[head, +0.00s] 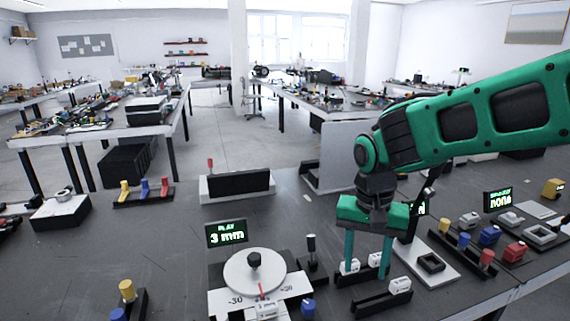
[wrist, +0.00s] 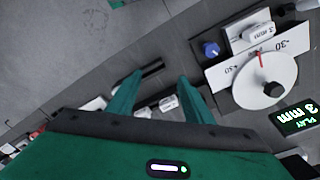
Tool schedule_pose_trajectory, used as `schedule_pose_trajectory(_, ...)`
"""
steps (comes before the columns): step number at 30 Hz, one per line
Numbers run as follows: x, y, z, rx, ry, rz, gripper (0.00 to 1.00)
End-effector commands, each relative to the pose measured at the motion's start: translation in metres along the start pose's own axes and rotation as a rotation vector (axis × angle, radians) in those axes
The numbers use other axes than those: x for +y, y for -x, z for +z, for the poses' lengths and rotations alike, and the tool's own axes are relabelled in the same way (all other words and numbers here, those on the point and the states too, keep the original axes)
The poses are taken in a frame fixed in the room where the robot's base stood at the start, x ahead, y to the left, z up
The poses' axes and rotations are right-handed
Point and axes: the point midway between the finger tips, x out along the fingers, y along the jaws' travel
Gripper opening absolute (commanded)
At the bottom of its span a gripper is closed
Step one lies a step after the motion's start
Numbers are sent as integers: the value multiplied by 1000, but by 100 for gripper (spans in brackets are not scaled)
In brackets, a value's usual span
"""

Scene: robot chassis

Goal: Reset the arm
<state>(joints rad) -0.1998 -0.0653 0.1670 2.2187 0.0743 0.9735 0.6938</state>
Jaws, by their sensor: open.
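My green gripper (head: 368,272) hangs fingers-down over the right part of the dark bench, its two fingers apart. Small white labelled blocks in black holders show behind and beside the fingers, one of them a white block (head: 400,285) to the right. In the wrist view my gripper (wrist: 160,80) is open with nothing between the fingertips. A white block (wrist: 168,103) in a black rail shows between the fingers lower in that picture. My green arm reaches in from the right. Whether the fingertips touch the holders cannot be told.
Left of my gripper is a round white dial (head: 254,273) with a black knob and a "3 mm" display (head: 226,232). A small black lever (head: 311,245) stands between. Right are a square-socket plate (head: 431,263), coloured blocks and a "none" display (head: 498,200). The bench's left middle is mostly clear.

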Motion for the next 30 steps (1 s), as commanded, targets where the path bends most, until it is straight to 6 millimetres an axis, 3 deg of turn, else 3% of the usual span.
schedule_pose_trajectory(1,35,4,-5,6,-30,7,46)
schedule_pose_trajectory(6,147,6,4,0,-92,22,46)
schedule_pose_trajectory(9,204,3,25,-13,-126,15,46)
schedule_pose_trajectory(12,245,-2,51,-26,-150,-1,46)
schedule_pose_trajectory(15,271,-7,73,-36,-164,-18,46)
schedule_pose_trajectory(18,284,-11,88,-41,-168,-32,46)
schedule_pose_trajectory(30,289,-14,95,-45,-167,-39,46)
